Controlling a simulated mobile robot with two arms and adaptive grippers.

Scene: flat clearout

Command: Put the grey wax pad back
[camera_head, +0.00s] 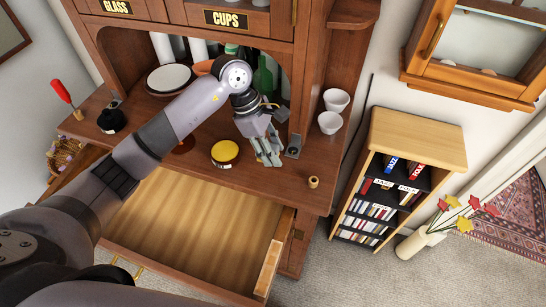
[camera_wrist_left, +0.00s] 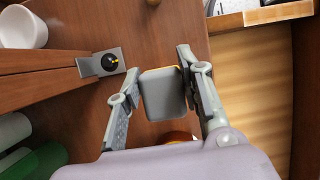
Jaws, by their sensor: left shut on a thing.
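The grey wax pad (camera_wrist_left: 164,95), a rounded grey block with a thin orange edge, is between the fingers of my left gripper (camera_wrist_left: 155,88) in the left wrist view. My left gripper is shut on it. In the head view my left gripper (camera_head: 268,152) is over the wooden cabinet's counter, right of a round tin with a yellow lid (camera_head: 225,152). I cannot make out the pad clearly there, because the fingers cover it. My right gripper is not in view.
An open, empty-looking drawer (camera_head: 190,215) juts out below the counter. A metal plate with a black knob (camera_head: 293,152) is close right of the gripper. A small wooden ring (camera_head: 313,182) lies near the counter's right edge. White cups (camera_head: 330,122) and plates (camera_head: 169,78) stand farther off.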

